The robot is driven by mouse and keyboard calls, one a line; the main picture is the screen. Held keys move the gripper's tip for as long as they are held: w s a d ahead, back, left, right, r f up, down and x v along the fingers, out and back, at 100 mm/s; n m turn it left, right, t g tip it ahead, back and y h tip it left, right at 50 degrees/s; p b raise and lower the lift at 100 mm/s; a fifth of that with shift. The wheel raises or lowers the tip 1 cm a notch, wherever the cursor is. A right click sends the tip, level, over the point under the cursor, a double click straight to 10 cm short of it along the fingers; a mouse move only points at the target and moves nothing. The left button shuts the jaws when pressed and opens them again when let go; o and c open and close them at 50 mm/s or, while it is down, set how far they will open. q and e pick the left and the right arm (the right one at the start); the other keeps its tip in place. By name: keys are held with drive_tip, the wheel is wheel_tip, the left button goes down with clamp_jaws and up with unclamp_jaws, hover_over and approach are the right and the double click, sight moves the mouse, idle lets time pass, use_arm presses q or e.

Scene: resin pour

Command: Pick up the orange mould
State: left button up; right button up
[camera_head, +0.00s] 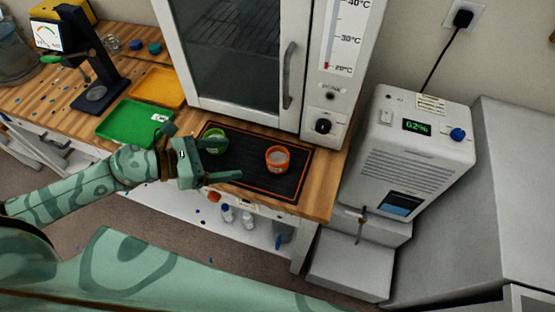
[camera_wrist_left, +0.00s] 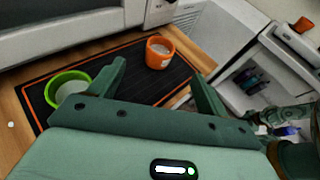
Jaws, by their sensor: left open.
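The orange mould (camera_head: 277,159) stands upright on the black mat with pale material inside. In the left wrist view the orange mould (camera_wrist_left: 158,53) shows ahead, between the finger directions. My left gripper (camera_head: 231,160) is open and empty, to the left of the orange mould and apart from it. In the left wrist view its fingers (camera_wrist_left: 160,73) are spread. The green mould (camera_head: 215,143) stands behind the gripper and is partly hidden by it; in the wrist view the green mould (camera_wrist_left: 66,88) lies left of the left finger. My right gripper does not show.
The orange-edged black mat (camera_head: 259,182) lies before a white oven (camera_head: 240,50). Green (camera_head: 130,125) and yellow (camera_head: 160,87) trays lie left. The mat is clear between gripper and orange mould.

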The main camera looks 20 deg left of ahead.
use_arm(q)
drive_tip(key=p, duration=0.1)
approach(287, 155)
drive_tip(key=x, duration=0.3)
drive_tip(key=shift+g, duration=0.3)
drive_tip(key=x, duration=0.6)
drive_tip(key=shift+w, duration=0.1)
drive_tip(key=c, duration=1.1)
